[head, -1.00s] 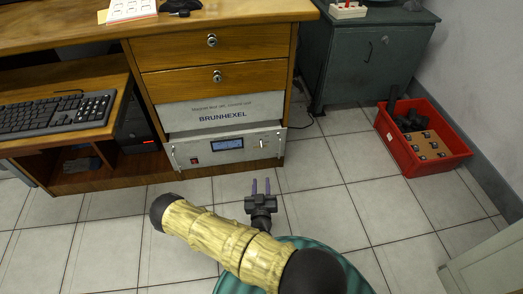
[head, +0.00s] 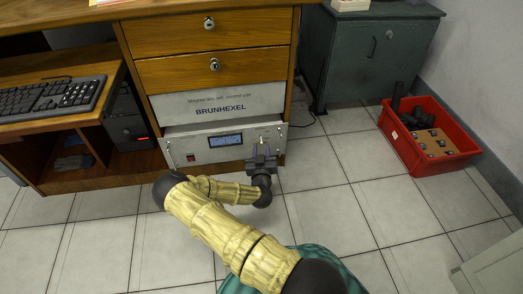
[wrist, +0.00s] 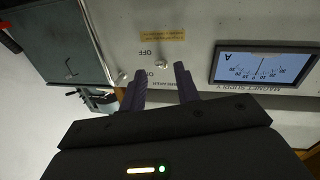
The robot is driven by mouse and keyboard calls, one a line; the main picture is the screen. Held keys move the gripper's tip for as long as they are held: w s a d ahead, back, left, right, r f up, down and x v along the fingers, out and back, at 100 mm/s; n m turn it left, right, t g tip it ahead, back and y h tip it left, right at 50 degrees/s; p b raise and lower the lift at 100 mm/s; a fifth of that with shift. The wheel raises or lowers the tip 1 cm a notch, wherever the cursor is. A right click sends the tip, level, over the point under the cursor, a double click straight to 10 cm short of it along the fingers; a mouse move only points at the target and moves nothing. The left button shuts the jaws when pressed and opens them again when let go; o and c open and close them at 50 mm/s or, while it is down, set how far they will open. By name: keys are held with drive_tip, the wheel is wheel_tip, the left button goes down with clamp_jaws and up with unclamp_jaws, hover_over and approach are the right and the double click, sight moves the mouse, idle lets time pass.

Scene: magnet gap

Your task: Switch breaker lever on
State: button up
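The breaker lever (wrist: 161,64) is a small pale metal toggle on the light grey panel of the magnet supply (head: 228,152). My gripper (head: 262,148) is in front of the right part of the panel. In the wrist view its two dark purple fingers (wrist: 160,72) are apart, with the lever showing between their tips. I cannot tell whether either finger touches it. In the head view my gripper largely covers this area. The lever's exact tilt is unclear.
A lit display (wrist: 264,65) is beside the lever, and another small metal fitting (wrist: 122,76) is on its other side. Wooden drawers (head: 215,65) are above the supply. A red crate (head: 432,140) and a green cabinet (head: 365,60) stand right.

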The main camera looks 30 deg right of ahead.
sight(261, 140)
drive_tip(key=x, duration=0.2)
drive_tip(key=shift+w+b, duration=0.3)
drive_tip(key=shift+b, duration=0.05)
clamp_jaws()
